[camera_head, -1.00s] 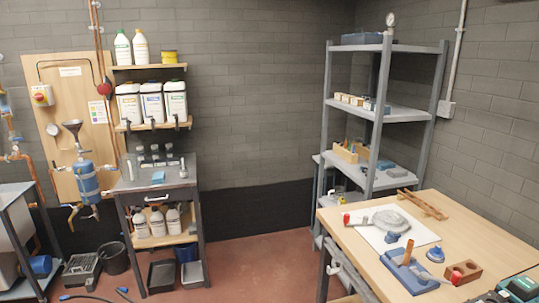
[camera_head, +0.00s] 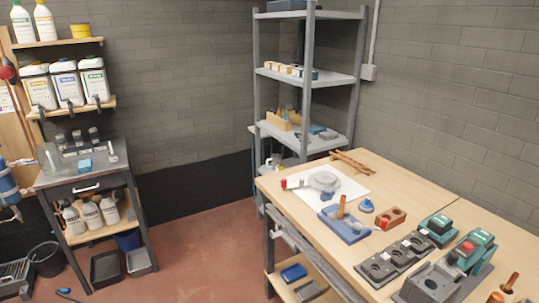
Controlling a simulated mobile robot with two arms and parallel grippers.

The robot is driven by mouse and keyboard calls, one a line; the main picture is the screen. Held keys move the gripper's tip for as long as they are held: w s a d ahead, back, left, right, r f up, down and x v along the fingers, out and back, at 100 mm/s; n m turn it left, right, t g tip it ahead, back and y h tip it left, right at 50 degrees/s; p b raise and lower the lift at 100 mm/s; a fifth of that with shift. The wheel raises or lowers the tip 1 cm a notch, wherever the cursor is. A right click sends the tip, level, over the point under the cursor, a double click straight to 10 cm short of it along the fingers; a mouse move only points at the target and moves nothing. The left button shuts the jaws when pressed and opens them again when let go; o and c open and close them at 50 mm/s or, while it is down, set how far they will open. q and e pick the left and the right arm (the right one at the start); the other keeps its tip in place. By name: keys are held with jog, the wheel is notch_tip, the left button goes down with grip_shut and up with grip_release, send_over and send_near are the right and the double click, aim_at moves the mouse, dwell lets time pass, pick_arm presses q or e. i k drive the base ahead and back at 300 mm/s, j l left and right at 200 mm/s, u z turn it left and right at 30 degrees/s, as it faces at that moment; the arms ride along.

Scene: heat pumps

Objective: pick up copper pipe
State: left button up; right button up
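On the wooden workbench (camera_head: 415,205) a short copper-coloured pipe (camera_head: 341,205) stands upright, slightly tilted, at a blue block-like fixture (camera_head: 343,228). A few brown, copper-like rods (camera_head: 352,163) lie near the bench's far edge; I cannot tell whether they are pipe. Another short copper-coloured piece (camera_head: 510,282) shows at the lower right corner. Neither of my grippers is in view.
A white sheet with a grey disc-shaped part (camera_head: 323,180), a brown block with holes (camera_head: 391,218) and green-and-grey machines (camera_head: 470,252) crowd the bench. A grey shelf rack (camera_head: 305,75) stands behind it. Red floor (camera_head: 210,240) is clear between bench and left cart (camera_head: 85,175).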

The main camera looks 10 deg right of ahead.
aim_at(342, 198)
jog(key=z, duration=1.2)
